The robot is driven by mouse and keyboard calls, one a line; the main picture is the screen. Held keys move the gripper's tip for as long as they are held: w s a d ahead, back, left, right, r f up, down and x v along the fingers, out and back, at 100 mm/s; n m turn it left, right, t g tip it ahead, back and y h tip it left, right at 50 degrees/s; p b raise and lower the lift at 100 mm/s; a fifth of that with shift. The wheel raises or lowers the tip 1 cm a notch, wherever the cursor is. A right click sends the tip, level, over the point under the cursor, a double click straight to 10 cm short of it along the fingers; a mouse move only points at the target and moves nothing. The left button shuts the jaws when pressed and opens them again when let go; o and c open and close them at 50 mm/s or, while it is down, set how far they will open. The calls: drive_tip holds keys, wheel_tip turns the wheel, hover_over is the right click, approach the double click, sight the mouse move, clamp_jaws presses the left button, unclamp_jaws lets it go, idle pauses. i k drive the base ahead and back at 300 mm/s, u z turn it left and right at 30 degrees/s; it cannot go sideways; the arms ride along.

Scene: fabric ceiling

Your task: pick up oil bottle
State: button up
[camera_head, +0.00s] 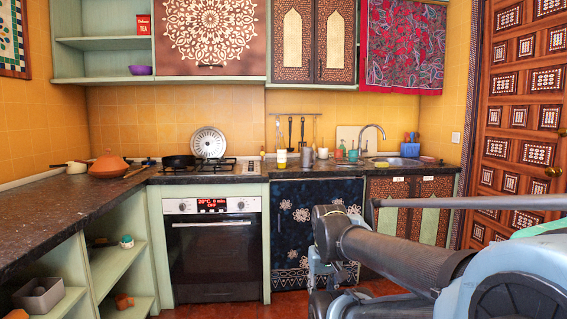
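A small bottle with yellowish contents (281,157), which looks like the oil bottle, stands upright on the counter just right of the stove. It is small in this view and its label cannot be read. My arm reaches in from the lower right. My gripper (321,272) seems to be the mechanism hanging at the arm's far end, in front of the dark patterned cabinet door. It is lower in the picture than the bottle and well apart from it. Its fingers are hard to make out, so I cannot tell whether it is open or shut.
A metal cup (307,157) and several small items stand right of the bottle, toward the sink (394,162). A black pan (178,161) sits on the stove (209,167). A terracotta tagine (109,165) is on the left counter (60,198). Open shelves lie below it.

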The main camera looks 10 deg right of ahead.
sight(281, 150)
drive_tip(key=u, duration=0.05)
drive_tip(key=k, duration=0.4)
drive_tip(key=z, duration=0.8)
drive_tip(key=i, duration=2.6)
drive_tip(key=u, duration=0.3)
